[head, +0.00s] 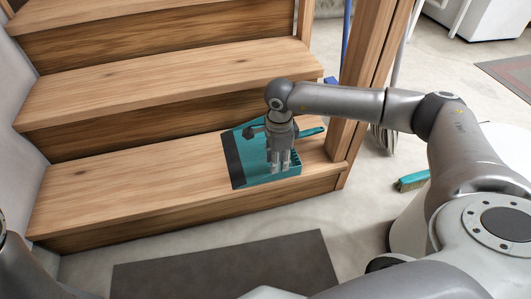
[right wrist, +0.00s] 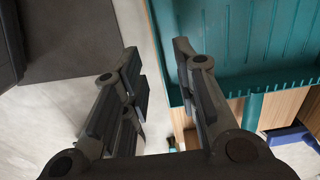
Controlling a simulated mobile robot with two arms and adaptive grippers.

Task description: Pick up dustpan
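The teal dustpan (head: 253,168) lies on the lowest wooden step, with its dark lip to the left and its handle (head: 311,132) to the right. My right gripper (head: 282,168) points down over the dustpan's front right part and hides some of it. In the right wrist view, the gripper (right wrist: 156,50) is open, with nothing held between its fingers. The ribbed dustpan (right wrist: 255,45) fills the upper right there, and the right finger overlaps its near edge. Whether that finger touches it I cannot tell. My left gripper is out of view.
Wooden stairs (head: 165,80) rise behind, with a wooden post (head: 362,70) at their right. A teal brush (head: 412,181) with tan bristles lies on the floor to the right. A mop (head: 384,138) stands behind the post. A dark mat (head: 225,267) lies before the stairs.

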